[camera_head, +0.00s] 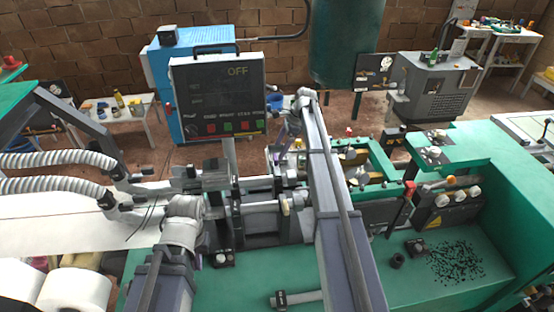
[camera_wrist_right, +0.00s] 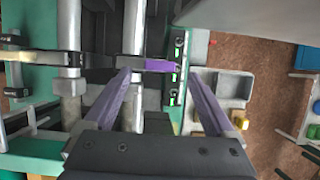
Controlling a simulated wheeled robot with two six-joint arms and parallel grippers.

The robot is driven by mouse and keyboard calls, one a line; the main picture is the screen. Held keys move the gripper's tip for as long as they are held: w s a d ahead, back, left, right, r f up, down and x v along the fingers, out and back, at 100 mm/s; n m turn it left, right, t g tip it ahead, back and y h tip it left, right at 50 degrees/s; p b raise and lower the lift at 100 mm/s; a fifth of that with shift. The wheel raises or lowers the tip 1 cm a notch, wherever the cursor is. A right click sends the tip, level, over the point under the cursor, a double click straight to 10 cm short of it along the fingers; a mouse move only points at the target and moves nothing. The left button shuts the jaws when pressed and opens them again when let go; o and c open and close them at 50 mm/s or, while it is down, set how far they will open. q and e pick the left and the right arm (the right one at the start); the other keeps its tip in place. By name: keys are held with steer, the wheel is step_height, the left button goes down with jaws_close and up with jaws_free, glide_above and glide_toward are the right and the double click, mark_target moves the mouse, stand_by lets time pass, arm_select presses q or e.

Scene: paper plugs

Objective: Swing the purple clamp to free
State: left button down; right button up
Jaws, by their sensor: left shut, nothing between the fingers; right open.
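The purple clamp (camera_wrist_right: 158,66) shows in the right wrist view as a short purple piece at the end of a dark and silver bar lying across two upright silver rods. My right gripper (camera_wrist_right: 160,78) is open, its two purple fingers spread on either side of the purple piece; I cannot tell whether they touch it. In the head view my right gripper (camera_head: 283,130) is far up at the end of its arm, partly hidden by its own wrist. My left gripper (camera_head: 198,252) is shut and mostly hidden behind its wrist, low at the machine's front.
A control panel (camera_head: 218,97) reading OFF stands behind the machine. Ribbed hoses (camera_head: 60,160) come in from the left. Green machine housings (camera_head: 475,160) stand at the right. Dark plugs lie scattered on the green deck (camera_head: 390,285). Silver rods and blocks crowd the middle.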

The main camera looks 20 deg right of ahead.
mark_target(276, 156)
steer(key=b+x, duration=0.3)
steer(key=x, duration=0.1)
steer(key=shift+f, duration=0.15)
steer(key=shift+c, duration=0.3)
jaws_close()
stand_by(0.3)
